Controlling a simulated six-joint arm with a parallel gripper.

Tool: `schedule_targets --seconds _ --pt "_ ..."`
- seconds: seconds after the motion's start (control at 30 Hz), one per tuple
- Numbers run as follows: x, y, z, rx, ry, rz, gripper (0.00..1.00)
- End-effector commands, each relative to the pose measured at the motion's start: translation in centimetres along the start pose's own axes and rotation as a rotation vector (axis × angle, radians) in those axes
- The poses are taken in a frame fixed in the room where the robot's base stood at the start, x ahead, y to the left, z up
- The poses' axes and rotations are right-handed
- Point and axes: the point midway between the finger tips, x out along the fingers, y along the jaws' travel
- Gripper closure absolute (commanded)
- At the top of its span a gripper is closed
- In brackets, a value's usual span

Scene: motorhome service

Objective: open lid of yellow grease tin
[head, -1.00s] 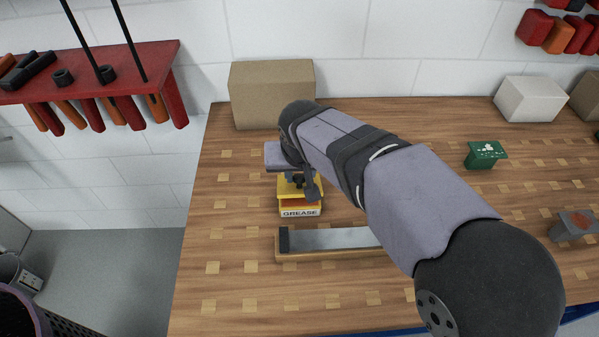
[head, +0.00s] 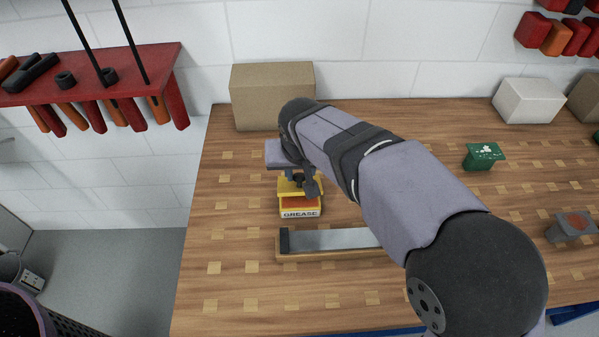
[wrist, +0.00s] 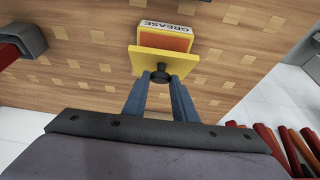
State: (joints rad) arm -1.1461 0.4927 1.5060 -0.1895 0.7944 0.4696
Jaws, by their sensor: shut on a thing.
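The yellow grease tin (head: 300,211) stands on the wooden bench, its white GREASE label facing the front. Its yellow lid (head: 288,187) is raised at the front, and an orange-red surface shows between lid and label. In the wrist view the tin (wrist: 147,30) lies beyond the lid (wrist: 141,62), with the orange-red area open to view. My gripper (wrist: 160,78) is shut on the lid's black knob (wrist: 160,69), one blue finger on each side. In the head view my gripper (head: 299,180) is partly hidden by my wrist.
A wooden block with a grey metal strip (head: 335,239) lies just in front of the tin. A cardboard box (head: 272,95) stands behind. A green tin (head: 484,156) and a grey item with a red disc (head: 571,227) stand right. A red tool rack (head: 100,75) hangs left.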

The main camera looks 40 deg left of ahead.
Motion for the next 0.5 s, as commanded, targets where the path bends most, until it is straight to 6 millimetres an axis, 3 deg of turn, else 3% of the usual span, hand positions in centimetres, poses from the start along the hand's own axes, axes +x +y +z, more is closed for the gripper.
schedule_targets --seconds 0.03,0.5 --pt "-0.6 0.0 -1.2 0.000 0.025 -0.005 1.00" --pt "-0.3 0.2 -4.9 0.001 0.023 -0.002 1.00"
